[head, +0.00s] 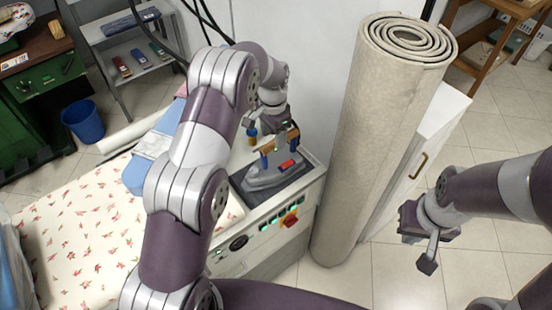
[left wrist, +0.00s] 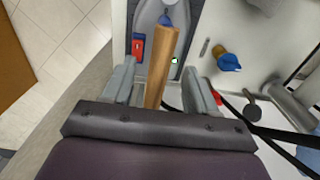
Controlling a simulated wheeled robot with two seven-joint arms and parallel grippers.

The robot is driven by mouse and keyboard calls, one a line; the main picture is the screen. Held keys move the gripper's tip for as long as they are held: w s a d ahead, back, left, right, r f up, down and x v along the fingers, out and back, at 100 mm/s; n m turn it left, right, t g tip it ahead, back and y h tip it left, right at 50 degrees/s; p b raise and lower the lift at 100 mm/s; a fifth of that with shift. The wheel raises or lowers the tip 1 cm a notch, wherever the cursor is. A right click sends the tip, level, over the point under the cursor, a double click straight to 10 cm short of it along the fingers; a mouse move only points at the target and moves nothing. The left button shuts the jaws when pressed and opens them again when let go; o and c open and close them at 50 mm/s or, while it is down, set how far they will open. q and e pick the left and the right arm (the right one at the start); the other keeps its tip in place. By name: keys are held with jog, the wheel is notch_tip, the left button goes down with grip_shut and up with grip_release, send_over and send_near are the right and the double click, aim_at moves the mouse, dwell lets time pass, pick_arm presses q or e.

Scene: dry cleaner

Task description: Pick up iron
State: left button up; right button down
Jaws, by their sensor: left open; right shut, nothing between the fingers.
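The iron (head: 274,176) is grey, with a wooden handle on blue mounts and a red part. It rests on a dark pad on the ironing unit's control end. In the left wrist view the iron's wooden handle (left wrist: 162,62) lies between the two fingers. My left gripper (head: 276,122) is open at the handle, its fingers (left wrist: 160,84) on either side with gaps showing. My left arm hides part of the unit in the head view. My right gripper (head: 427,250) is shut and empty, away from the iron at the right.
A rolled carpet (head: 375,130) stands right of the ironing unit, with a white cabinet (head: 425,150) behind it. Floral fabric (head: 85,215) covers the board at left. A blue and brass knob (left wrist: 228,62) is beside the iron. A blue bin (head: 83,121) stands on the floor.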

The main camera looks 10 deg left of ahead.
aim_at(274, 149)
pick_arm(q)
jog(key=f+p, duration=0.1)
jog(key=f, duration=0.3)
jog(key=f+p, duration=0.1)
jog(key=f, duration=0.1)
jog(key=shift+w+f+p, duration=0.25)
jog(key=shift+p, duration=0.05)
jog(key=shift+f, duration=0.25)
jog(key=shift+s, duration=0.15)
grip_shut()
dwell(0.6)
jog(key=shift+w+r, duration=0.25)
jog(key=shift+r, duration=0.05)
